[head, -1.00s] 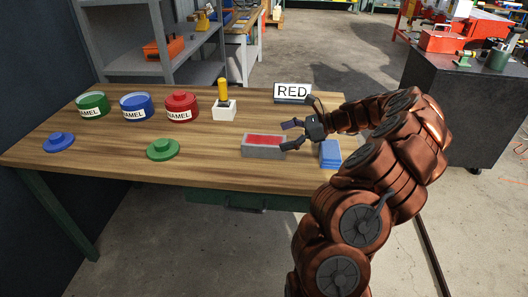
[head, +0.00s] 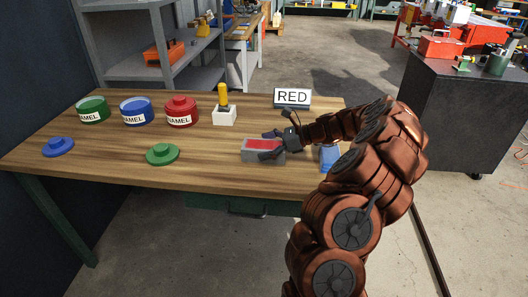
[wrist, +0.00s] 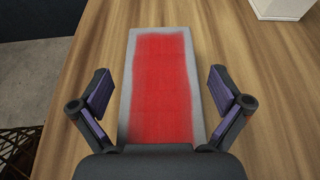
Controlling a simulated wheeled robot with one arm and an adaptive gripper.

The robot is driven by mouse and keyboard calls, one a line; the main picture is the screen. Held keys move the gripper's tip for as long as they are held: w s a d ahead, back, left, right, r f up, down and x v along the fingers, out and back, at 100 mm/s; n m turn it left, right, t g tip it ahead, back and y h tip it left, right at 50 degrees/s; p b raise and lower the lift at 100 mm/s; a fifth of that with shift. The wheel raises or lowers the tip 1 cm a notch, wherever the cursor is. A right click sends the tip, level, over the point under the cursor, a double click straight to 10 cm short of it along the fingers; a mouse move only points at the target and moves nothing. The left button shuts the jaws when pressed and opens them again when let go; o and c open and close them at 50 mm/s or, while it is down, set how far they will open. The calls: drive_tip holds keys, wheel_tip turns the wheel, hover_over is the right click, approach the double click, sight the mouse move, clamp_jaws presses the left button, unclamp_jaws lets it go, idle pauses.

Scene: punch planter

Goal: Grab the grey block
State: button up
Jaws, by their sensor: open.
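The grey block (head: 248,154) lies on the wooden table near its front edge, with a red patch covering most of its top. It also fills the middle of the wrist view (wrist: 160,85). My gripper (head: 268,145) is open, with its fingers reaching over the block in the head view. In the wrist view my gripper's two fingers (wrist: 165,95) stand on either side of the block, with a gap on each side. The near end of the block is hidden behind the gripper's palm.
A white block with a yellow-handled tool (head: 223,112) stands behind, left of a RED sign (head: 292,97). Green, blue and red enamel cans (head: 181,113) line the back left. Blue and green lids (head: 162,154) lie in front. A blue block (head: 329,157) is close on the right.

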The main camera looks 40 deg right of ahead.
drive_tip(key=shift+f, duration=0.1)
drive_tip(key=c, duration=1.8)
drive_tip(key=shift+c, duration=0.3)
